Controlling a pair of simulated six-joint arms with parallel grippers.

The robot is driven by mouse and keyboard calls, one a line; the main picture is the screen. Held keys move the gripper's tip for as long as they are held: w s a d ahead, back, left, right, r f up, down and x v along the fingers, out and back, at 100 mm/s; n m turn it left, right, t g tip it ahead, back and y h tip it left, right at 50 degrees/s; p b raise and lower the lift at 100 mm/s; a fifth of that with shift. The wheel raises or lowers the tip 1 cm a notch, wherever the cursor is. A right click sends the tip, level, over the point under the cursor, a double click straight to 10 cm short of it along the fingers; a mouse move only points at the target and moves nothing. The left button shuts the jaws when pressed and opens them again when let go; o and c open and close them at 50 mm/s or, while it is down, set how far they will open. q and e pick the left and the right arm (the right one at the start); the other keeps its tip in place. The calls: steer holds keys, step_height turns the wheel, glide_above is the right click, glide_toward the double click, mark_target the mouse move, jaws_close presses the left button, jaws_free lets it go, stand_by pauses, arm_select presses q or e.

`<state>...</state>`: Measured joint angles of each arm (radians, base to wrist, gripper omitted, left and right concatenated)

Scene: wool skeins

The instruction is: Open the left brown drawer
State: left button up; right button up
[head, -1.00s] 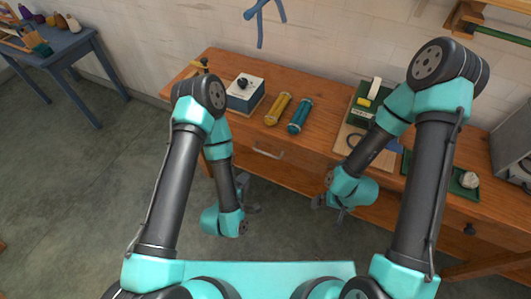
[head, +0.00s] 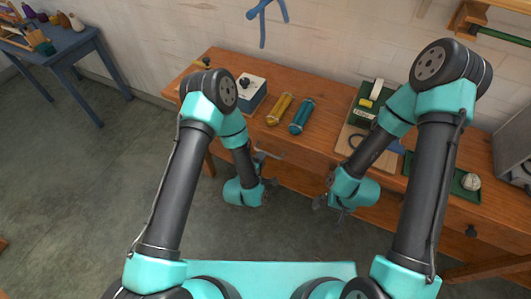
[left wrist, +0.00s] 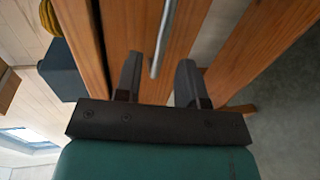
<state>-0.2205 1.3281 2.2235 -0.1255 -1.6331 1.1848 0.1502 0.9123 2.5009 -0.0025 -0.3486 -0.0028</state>
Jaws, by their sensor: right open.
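The left brown drawer is in the front of the wooden workbench; its wooden front (left wrist: 187,35) fills the middle of the left wrist view. It looks shut. Its thin metal bar handle (left wrist: 162,40) shows there, and in the head view (head: 268,153) just beside my left gripper. My left gripper (head: 264,170) is open in front of the drawer. In the left wrist view its two fingers (left wrist: 158,78) stand apart, with the handle between them in the picture; I cannot tell how close in depth. My right gripper (head: 332,206) is open and empty in front of the bench, further right.
On the workbench (head: 330,90) lie a yellow skein (head: 280,108) and a teal skein (head: 302,116), with a white-and-blue box (head: 251,95) to their left. A green tray (head: 462,184) is at the right. A blue table (head: 75,50) stands far left. Floor left of the bench is clear.

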arm_select(q)
steer(key=shift+x, duration=2.4)
jaws_close()
